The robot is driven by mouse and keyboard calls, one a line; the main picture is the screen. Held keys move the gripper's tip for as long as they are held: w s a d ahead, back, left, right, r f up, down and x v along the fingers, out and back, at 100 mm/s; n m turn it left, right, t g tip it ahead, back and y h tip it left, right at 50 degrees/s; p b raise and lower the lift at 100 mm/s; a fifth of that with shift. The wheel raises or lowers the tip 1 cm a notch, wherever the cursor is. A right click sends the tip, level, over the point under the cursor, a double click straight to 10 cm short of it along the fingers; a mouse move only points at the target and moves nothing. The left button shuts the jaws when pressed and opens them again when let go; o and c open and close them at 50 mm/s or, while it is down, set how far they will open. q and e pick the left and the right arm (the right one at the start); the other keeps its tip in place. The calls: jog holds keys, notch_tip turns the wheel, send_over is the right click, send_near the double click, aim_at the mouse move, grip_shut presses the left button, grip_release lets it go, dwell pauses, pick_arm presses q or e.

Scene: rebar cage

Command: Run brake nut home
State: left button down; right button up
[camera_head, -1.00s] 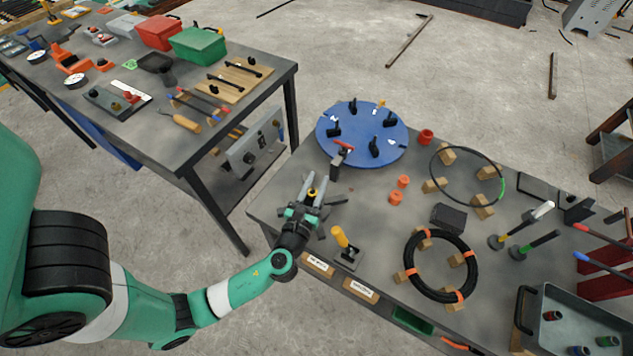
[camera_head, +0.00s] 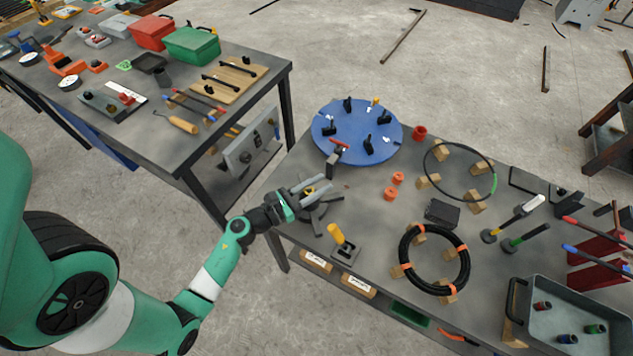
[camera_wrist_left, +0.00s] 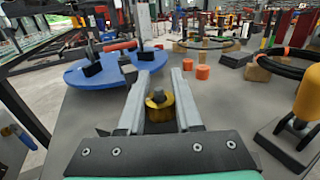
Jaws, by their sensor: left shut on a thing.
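My left gripper (camera_head: 308,190) is at the left end of the right-hand bench, low over a dark spoked fixture (camera_head: 318,212). In the left wrist view its two grey fingers (camera_wrist_left: 162,97) stand on either side of a yellow brass nut (camera_wrist_left: 159,106) with a dark stud end at its centre. The gripper is shut on this nut. The nut also shows small between the fingers in the head view (camera_head: 310,191). The fingers hide much of the fixture under it. My right gripper is in neither view.
A blue round plate (camera_head: 357,132) with several black clamps stands just behind the gripper. A yellow-handled tool (camera_head: 337,234) stands on a block to the right. Orange rings (camera_head: 391,193) and a black coil (camera_head: 434,259) lie farther right.

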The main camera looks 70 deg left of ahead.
pick_arm(q)
jog(key=m+h, duration=0.1)
jog(key=h, duration=0.1)
jog(key=m+h+b, duration=0.1)
jog(key=h, duration=0.1)
jog(key=shift+d+f+m, duration=0.15)
jog(key=shift+d+m, duration=0.05)
jog(key=shift+m, duration=0.2)
jog(key=m+h, duration=0.1)
jog(key=h+b, duration=0.1)
jog(key=h, duration=0.1)
jog(key=shift+d+f+m, duration=0.1)
jog(key=shift+d+m, duration=0.15)
jog(key=shift+m, duration=0.15)
jog(key=m+g+h+b, duration=0.1)
jog(key=m+h+b, duration=0.1)
jog(key=h+b, duration=0.1)
jog(key=d+m+g+h+b, duration=0.1)
jog(key=m+g+h+b, duration=0.1)
jog(key=h+b, duration=0.1)
jog(key=d+m+g+h+b, duration=0.1)
jog(key=m+g+h+b, duration=0.1)
jog(key=m+h+b, duration=0.1)
jog(key=shift+s+h+b, duration=0.4)
jog(key=shift+h+b, duration=0.1)
jog(key=shift+b, duration=0.35)
jog(key=shift+s+r+m+g+h+b, duration=0.15)
jog(key=shift+r+m+g+h+b, duration=0.05)
jog(key=shift+m+g+h+b, duration=0.5)
jog(key=shift+d, duration=0.1)
